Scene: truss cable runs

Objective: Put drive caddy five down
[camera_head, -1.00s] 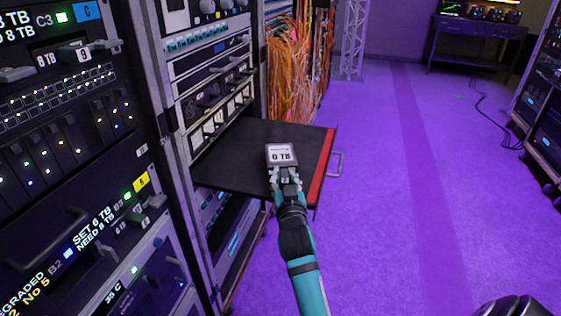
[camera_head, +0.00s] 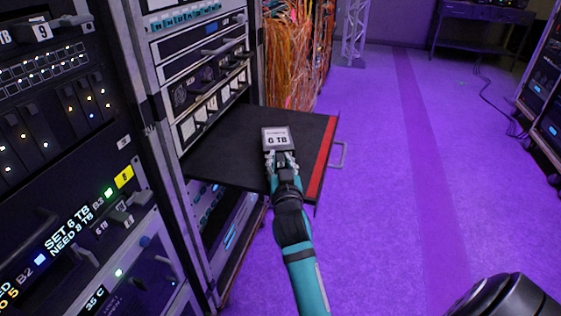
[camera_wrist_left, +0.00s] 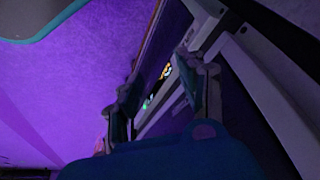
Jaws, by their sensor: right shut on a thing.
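Drive caddy five (camera_head: 275,136) is a small dark block with a pale label, and the lettering, a 6 TB mark, looks upside down. My right gripper (camera_head: 281,160) is shut on its near end. The caddy is over the black pull-out shelf (camera_head: 228,140), close to its red front edge (camera_head: 321,160). I cannot tell whether its underside touches the shelf. In the left wrist view, my left gripper (camera_wrist_left: 165,97) has its fingers apart with nothing seen between them. It is not in the head view.
Rack units with handles (camera_head: 215,85) stand above and behind the shelf. A drive rack (camera_head: 75,165) with lit labels is at left. Orange cables (camera_head: 290,60) hang behind the shelf. A metal handle (camera_head: 338,155) sticks out at the shelf's front. The purple floor (camera_head: 400,190) at right is open.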

